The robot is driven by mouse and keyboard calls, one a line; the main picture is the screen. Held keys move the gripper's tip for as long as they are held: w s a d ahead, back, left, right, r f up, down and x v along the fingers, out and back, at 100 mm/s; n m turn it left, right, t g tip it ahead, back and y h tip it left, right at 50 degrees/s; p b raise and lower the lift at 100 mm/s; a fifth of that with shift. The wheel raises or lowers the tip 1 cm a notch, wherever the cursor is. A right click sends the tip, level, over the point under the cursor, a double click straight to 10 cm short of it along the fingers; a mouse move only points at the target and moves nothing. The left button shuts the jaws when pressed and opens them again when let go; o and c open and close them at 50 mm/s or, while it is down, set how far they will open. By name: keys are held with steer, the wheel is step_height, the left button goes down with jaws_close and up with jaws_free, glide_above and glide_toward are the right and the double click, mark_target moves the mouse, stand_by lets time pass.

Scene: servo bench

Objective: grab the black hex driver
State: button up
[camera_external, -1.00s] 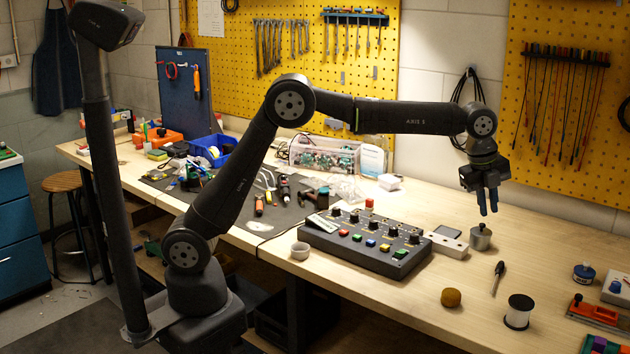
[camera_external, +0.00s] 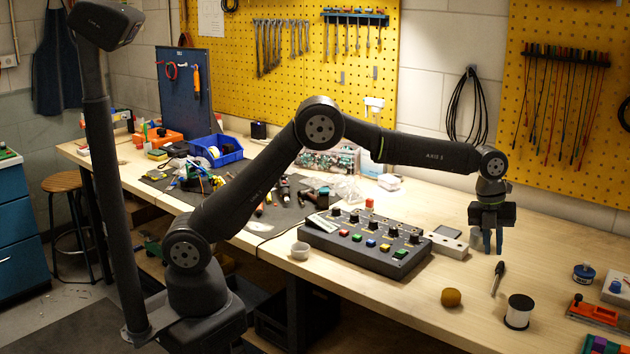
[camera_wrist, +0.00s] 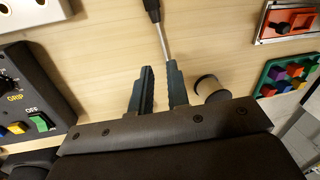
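The black hex driver (camera_external: 499,271) lies on the bench, its handle towards the back and its thin shaft towards the front. In the wrist view its black handle (camera_wrist: 152,9) is at the top edge, and its metal shaft (camera_wrist: 163,40) runs down to the right finger's tip. The shaft's tip is hidden or too small to tell.
A control box (camera_external: 365,246) with knobs and coloured buttons stands to the left. A brown ball (camera_external: 451,298) and a white spool (camera_external: 519,311) stand near the driver.

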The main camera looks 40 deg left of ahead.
mark_target(496, 279)
steer(key=f, duration=0.3)
steer(key=shift+d, duration=0.3)
steer(key=shift+w+d+f, duration=0.2)
steer(key=shift+w+f, duration=0.05)
steer(key=shift+f, duration=0.6)
steer(key=shift+w+d+f, duration=0.2)
steer(key=shift+f, duration=0.65)
steer(key=shift+w+d+f, duration=0.2)
steer(key=shift+w+f, duration=0.05)
steer(key=shift+f, duration=0.6)
jaws_close()
